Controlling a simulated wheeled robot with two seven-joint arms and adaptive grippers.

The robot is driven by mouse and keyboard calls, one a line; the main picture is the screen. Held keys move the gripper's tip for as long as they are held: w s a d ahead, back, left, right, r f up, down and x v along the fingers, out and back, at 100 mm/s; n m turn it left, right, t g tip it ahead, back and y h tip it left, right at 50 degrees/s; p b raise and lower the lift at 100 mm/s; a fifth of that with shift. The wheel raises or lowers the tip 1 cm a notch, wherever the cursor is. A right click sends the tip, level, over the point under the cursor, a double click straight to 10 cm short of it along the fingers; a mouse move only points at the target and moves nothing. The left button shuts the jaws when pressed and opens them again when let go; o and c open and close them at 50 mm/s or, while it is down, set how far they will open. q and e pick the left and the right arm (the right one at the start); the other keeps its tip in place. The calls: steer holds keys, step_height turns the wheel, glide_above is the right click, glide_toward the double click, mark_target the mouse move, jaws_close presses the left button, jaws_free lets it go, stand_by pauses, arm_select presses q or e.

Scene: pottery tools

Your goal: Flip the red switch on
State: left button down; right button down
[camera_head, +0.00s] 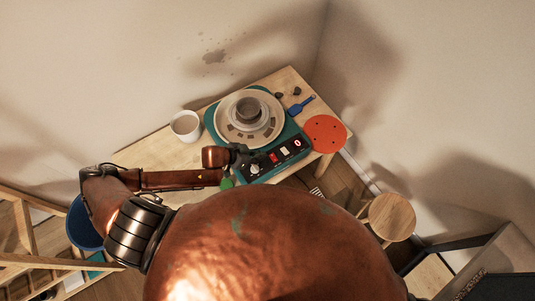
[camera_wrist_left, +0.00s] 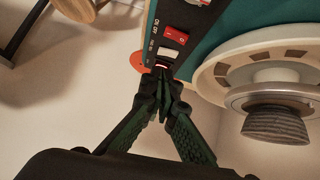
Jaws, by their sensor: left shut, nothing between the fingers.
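The pottery wheel (camera_head: 214,132) has a black control panel (camera_head: 265,164) on its front. A red rocker switch (camera_head: 273,157) sits on the panel beside a white switch (camera_head: 285,150); the red switch also shows in the left wrist view (camera_wrist_left: 176,36). I cannot tell its setting. A round red lit part (camera_head: 297,142) is at the panel's right end. My left gripper (camera_head: 246,153) is shut and empty, near the panel. In the left wrist view its fingertips (camera_wrist_left: 162,76) overlap the lit part, with the red switch beyond them; contact cannot be told. My right gripper is not in view.
A white cup (camera_head: 185,125) stands left of the wheel on the wooden table (camera_head: 155,153). A grey clay pot (camera_head: 247,108) sits on the wheel head. A blue tool (camera_head: 300,105) and an orange disc (camera_head: 325,133) lie right. A round stool (camera_head: 391,216) stands lower right.

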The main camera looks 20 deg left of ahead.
arm_select(q)
steer(key=shift+v, duration=1.25)
steer(key=shift+d, duration=0.2)
steer(key=shift+s, duration=0.1)
